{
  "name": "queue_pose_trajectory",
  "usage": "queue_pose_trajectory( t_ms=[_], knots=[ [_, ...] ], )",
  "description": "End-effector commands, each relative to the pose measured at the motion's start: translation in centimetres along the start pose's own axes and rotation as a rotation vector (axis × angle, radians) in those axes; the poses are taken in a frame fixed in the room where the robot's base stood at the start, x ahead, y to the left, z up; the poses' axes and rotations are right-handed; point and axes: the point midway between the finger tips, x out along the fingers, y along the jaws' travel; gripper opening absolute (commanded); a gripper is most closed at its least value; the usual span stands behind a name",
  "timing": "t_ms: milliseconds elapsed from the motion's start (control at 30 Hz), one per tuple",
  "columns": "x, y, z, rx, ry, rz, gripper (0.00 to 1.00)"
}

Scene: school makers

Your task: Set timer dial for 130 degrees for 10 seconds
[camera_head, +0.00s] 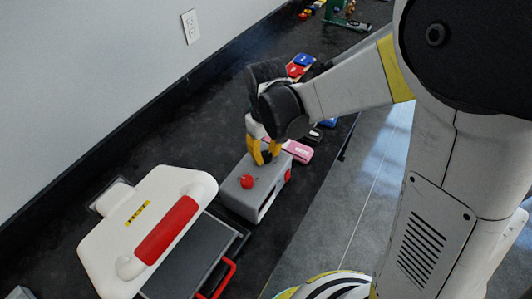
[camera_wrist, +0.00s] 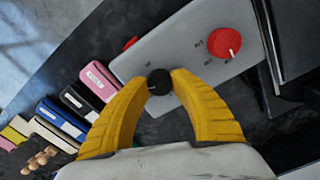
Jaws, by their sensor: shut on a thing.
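A grey control box (camera_head: 236,199) sits on the dark worktop; its top face (camera_wrist: 185,45) fills the upper middle of the wrist view. On it are a small black dial (camera_wrist: 159,83) and a larger red dial (camera_wrist: 224,43) with small markings, also seen in the head view (camera_head: 247,181). My gripper (camera_wrist: 159,80), with yellow fingers, is shut on the black dial, one fingertip on each side. In the head view my gripper (camera_head: 263,157) hides the black dial.
Pink (camera_wrist: 98,80), black (camera_wrist: 83,100) and blue (camera_wrist: 62,118) blocks lie close beside the box. The worktop edge and open floor (camera_head: 345,190) are at the right.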

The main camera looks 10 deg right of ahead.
Motion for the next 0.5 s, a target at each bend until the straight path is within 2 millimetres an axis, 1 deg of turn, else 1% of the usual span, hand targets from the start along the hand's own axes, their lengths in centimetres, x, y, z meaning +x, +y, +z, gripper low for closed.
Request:
queue_pose_trajectory(
  t_ms=[500],
  knots=[
    [0.04, -0.01, 0.05, -0.488, -0.001, 0.0, 0.0]
  ],
)
